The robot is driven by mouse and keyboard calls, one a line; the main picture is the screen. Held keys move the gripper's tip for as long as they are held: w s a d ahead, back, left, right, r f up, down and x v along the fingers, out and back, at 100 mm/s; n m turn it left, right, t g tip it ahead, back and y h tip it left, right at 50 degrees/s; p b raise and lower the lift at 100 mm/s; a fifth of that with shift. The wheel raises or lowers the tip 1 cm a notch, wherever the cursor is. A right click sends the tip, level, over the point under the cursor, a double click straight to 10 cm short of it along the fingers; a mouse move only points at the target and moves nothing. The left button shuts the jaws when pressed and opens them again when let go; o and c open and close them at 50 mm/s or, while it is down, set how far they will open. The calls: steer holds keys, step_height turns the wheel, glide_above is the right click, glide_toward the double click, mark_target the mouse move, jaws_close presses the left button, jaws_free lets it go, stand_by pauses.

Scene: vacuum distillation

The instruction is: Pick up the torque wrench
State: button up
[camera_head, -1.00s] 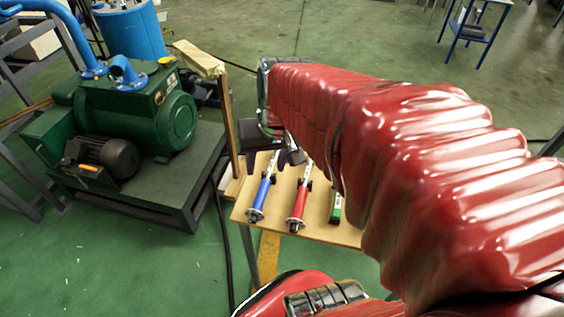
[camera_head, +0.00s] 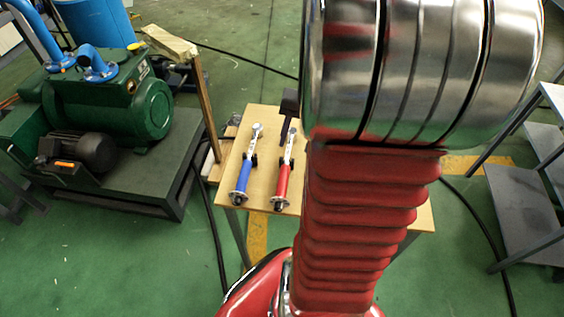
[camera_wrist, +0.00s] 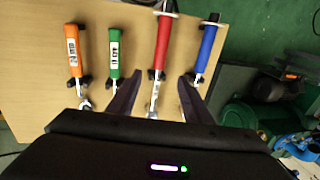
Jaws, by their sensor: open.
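Two long wrench-like tools with ratchet heads lie on a wooden table (camera_head: 262,118): one with a blue handle (camera_head: 243,177) and one with a red handle (camera_head: 283,183). Both also show in the wrist view, red (camera_wrist: 161,48) near the middle and blue (camera_wrist: 207,48) to its right. I cannot tell which is meant by the torque wrench. My gripper (camera_wrist: 158,76) is open and empty. In the wrist view the red tool's shaft runs between its fingers, the blue one outside the right finger. The height above the tools is unclear. My arm hides much of the gripper in the head view.
An orange-handled tool (camera_wrist: 73,50) and a green-handled tool (camera_wrist: 113,55) lie left of the red one in the wrist view. A wooden post (camera_head: 208,105) stands at the table's left. A green pump (camera_head: 105,105) sits beyond it on a dark platform.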

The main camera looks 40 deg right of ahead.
steer(key=shift+f, duration=0.15)
glide_above(286, 170)
steer(key=f, duration=0.5)
steer(key=s+f, duration=0.1)
steer(key=f, duration=0.2)
steer(key=shift+d+f, duration=0.1)
steer(key=shift+d, duration=0.15)
steer(key=shift+w+a+f, duration=0.1)
steer(key=shift+w+f, duration=0.15)
steer(key=shift+f, duration=1.05)
steer(key=shift+w+a+f, duration=0.1)
steer(key=shift+w+f, duration=0.1)
steer(key=shift+f, duration=1.05)
steer(key=shift+c, duration=0.3)
jaws_close()
